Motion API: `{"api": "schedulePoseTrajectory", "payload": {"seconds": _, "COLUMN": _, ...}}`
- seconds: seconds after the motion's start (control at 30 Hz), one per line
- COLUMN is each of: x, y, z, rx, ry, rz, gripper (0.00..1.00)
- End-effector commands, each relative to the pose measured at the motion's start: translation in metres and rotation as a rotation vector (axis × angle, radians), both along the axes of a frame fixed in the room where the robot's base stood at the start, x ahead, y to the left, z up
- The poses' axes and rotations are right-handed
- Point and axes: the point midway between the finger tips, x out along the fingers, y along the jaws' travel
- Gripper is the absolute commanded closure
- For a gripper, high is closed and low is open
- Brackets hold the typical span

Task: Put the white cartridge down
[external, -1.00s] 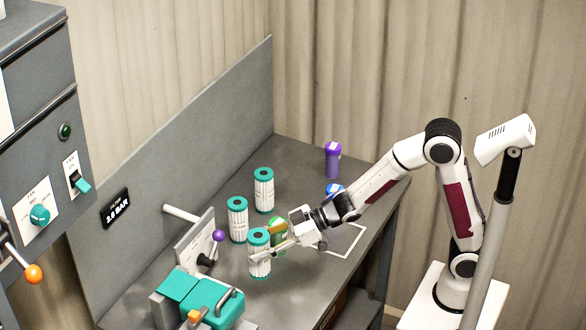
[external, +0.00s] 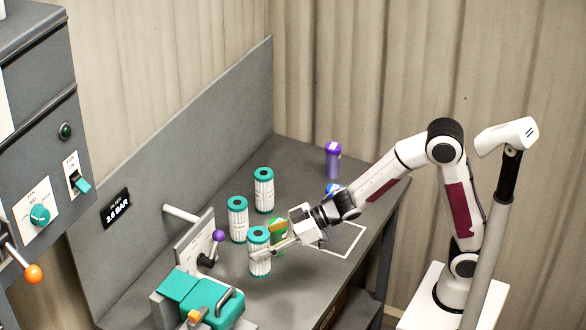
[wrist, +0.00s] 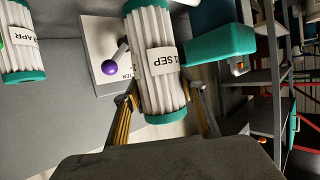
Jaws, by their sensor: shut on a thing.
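A white pleated cartridge with teal end caps (external: 260,260) is upright at the front of the bench, held in my gripper (external: 258,252). In the wrist view the cartridge (wrist: 158,75) carries a label ending in "1 SEP", and my gripper's fingers (wrist: 162,115) stand on both sides of it. I cannot tell whether its bottom touches the bench top. Two similar cartridges stand behind it, one nearer (external: 238,220) and one farther back (external: 264,190). One of them shows in the wrist view (wrist: 20,50) with a label ending in "APR".
A teal-lidded housing (external: 210,298) and a plate with a purple-knobbed lever (external: 218,236) are close to the left. A green item (external: 279,232) is just behind my gripper. A purple bottle (external: 333,160) and a blue-topped item (external: 334,190) stand farther back. A white outlined square (external: 350,240) is at right.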

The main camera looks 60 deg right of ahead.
Motion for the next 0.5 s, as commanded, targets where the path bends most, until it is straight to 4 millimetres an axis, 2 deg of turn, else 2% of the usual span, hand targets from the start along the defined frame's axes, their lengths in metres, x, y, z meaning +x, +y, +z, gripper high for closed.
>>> {"api": "schedulePoseTrajectory", "payload": {"seconds": 0.27, "x": 0.001, "y": 0.001, "z": 0.022, "rx": 0.002, "ry": -0.006, "rz": 0.002, "gripper": 0.86}}
{"api": "schedulePoseTrajectory", "payload": {"seconds": 0.5, "x": 0.0, "y": 0.0, "z": 0.059, "rx": 0.001, "ry": -0.009, "rz": 0.001, "gripper": 0.86}}
